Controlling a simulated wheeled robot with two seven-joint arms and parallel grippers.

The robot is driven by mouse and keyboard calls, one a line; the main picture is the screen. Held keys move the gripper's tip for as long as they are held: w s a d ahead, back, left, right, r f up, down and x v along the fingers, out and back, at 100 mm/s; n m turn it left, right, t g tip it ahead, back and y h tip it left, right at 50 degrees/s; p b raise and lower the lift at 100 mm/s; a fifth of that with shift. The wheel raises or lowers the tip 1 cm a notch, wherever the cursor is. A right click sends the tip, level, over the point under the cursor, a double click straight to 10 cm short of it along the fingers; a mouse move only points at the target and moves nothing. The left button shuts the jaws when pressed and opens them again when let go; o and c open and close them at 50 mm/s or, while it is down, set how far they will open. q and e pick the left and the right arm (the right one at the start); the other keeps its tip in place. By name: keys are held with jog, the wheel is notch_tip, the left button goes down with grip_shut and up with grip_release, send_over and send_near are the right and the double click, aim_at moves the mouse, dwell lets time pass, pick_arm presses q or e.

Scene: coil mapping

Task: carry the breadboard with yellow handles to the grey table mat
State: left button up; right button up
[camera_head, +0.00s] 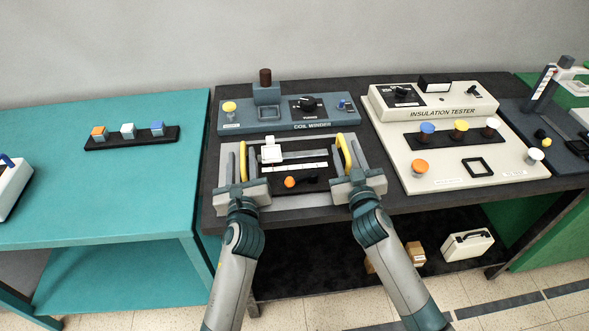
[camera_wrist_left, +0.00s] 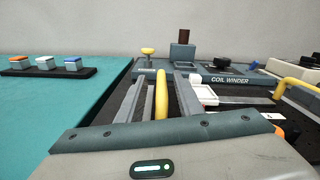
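The breadboard (camera_head: 318,184) is a dark board with a white block, pale strips and an orange knob. It lies flat over the grey table mat (camera_head: 300,201), whose border shows around it. Its left yellow handle (camera_head: 243,161) stands between the fingers of my left gripper (camera_head: 239,164); it also shows in the left wrist view (camera_wrist_left: 161,95), with gaps to the fingers. Its right yellow handle (camera_head: 345,153) stands between the spread fingers of my right gripper (camera_head: 347,158). Both grippers look open around the handles. The lower corners are partly hidden by my grippers.
A coil winder (camera_head: 280,117) stands just behind the board. An insulation tester (camera_head: 445,150) stands close on the right. A teal table (camera_head: 110,205) on the left bears a dark strip with coloured blocks (camera_head: 130,138). Boxes (camera_head: 467,244) lie on the lower shelf.

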pick_arm(q)
jog(key=s, duration=0.5)
jog(key=s+d, duration=0.1)
jog(key=s, duration=0.1)
jog(key=shift+s+d, duration=0.1)
jog(key=shift+s, duration=0.25)
pick_arm(e)
jog(key=s, duration=0.4)
jog(key=s+d, duration=0.1)
jog(key=s, duration=0.3)
jog(key=s+d, duration=0.1)
jog(key=s, duration=0.2)
jog(key=shift+s, duration=0.4)
jog(key=shift+s+f, duration=0.1)
